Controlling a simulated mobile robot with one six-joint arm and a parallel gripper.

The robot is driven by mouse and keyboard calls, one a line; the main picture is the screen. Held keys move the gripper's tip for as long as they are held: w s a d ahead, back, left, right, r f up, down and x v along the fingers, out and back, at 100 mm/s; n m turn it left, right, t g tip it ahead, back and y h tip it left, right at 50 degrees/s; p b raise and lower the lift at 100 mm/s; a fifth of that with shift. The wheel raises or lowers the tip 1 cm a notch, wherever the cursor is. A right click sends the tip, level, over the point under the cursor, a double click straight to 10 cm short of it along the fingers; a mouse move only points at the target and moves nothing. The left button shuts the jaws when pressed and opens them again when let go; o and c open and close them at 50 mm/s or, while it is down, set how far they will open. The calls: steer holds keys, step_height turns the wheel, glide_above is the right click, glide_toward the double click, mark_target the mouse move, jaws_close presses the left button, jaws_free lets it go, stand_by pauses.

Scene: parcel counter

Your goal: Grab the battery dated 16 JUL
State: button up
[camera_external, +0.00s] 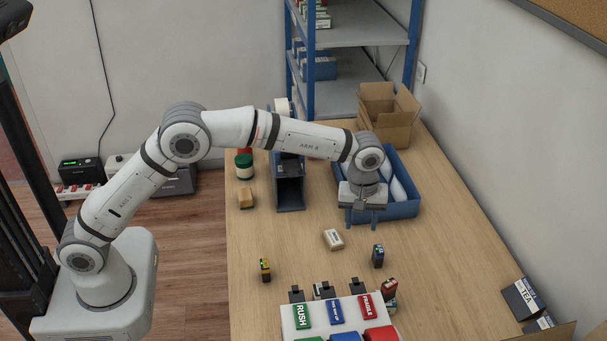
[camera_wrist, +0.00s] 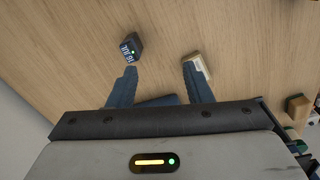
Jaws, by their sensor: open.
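A dark battery with a blue face (camera_external: 377,256) stands upright on the counter, right of centre. In the wrist view it is the dark block (camera_wrist: 131,47) beyond the left fingertip, with a green dot and white print. The print looks like 16 JUL but is small and inverted. A black and yellow battery (camera_external: 265,269) stands farther left on the counter. A red-topped dark item (camera_external: 389,287) stands by the label board; its date is unreadable. My gripper (camera_external: 361,224) is open and empty above the counter at the blue bin's near edge. Its spread fingers show in the wrist view (camera_wrist: 159,68).
A small cream block (camera_external: 333,239) lies left of the blue-faced battery, close to the right finger in the wrist view (camera_wrist: 197,66). The blue bin (camera_external: 400,210) is behind my gripper. A white board (camera_external: 290,321) with coloured labels is at the front. The counter's right side is mostly clear.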

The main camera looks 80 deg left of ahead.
mark_target(379, 249)
steer(key=w+f+n, duration=0.1)
steer(key=w+f, duration=0.1)
steer(key=w+f+n+p, duration=0.1)
steer(key=w+f+n, duration=0.1)
steer(key=w+f, duration=0.1)
steer(key=shift+w+a+f, duration=0.1)
steer(key=shift+w+f, duration=0.15)
steer(key=shift+f, duration=0.3)
steer(key=f+p, duration=0.1)
steer(key=f, duration=0.1)
steer(key=f+p, duration=0.1)
steer(key=f, duration=0.2)
steer(key=f+p, duration=0.1)
steer(key=f, duration=0.1)
steer(key=shift+w+d+f, duration=0.2)
steer(key=shift+d+f, duration=0.1)
steer(key=shift+d, duration=0.05)
steer(key=shift+c, duration=0.3)
jaws_close()
